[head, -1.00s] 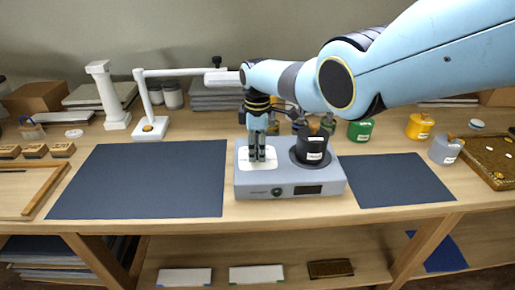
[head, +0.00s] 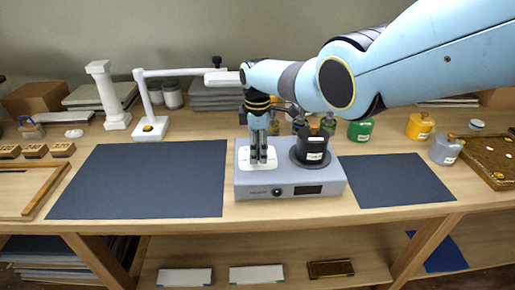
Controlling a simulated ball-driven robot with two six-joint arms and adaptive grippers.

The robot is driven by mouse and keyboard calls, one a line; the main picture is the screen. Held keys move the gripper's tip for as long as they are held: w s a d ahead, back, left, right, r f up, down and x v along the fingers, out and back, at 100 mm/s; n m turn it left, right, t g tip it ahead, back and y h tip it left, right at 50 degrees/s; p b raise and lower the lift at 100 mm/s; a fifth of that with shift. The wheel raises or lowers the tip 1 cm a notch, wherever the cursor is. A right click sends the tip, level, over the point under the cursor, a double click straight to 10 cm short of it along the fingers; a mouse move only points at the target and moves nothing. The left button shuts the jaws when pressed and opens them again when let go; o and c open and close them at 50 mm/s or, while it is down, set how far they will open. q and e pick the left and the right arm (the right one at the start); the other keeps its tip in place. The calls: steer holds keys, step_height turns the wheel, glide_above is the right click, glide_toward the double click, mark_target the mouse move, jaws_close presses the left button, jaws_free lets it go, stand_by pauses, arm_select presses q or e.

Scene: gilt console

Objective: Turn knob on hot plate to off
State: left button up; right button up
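The grey hot plate (head: 292,204) stands in the middle of the bench, with a small round dark knob (head: 277,192) and a dark display (head: 308,190) on its front face. I cannot read the knob's setting. My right gripper (head: 259,161) points down over the white pad (head: 244,166) on the left of the hot plate's top. It is above and behind the knob, apart from it. Its two dark fingers show a narrow gap with nothing between them. My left gripper is not in view.
A black labelled container (head: 313,150) sits on the round plate at the right of the hot plate's top, close beside my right gripper. Dark mats lie left (head: 140,180) and right (head: 395,181). A white stand (head: 150,127) is behind left. Small bottles stand behind the hot plate.

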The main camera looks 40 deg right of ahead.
mark_target(258, 151)
steer(key=shift+r, duration=0.1)
step_height(258, 151, up, 12)
stand_by(0.6)
stand_by(0.4)
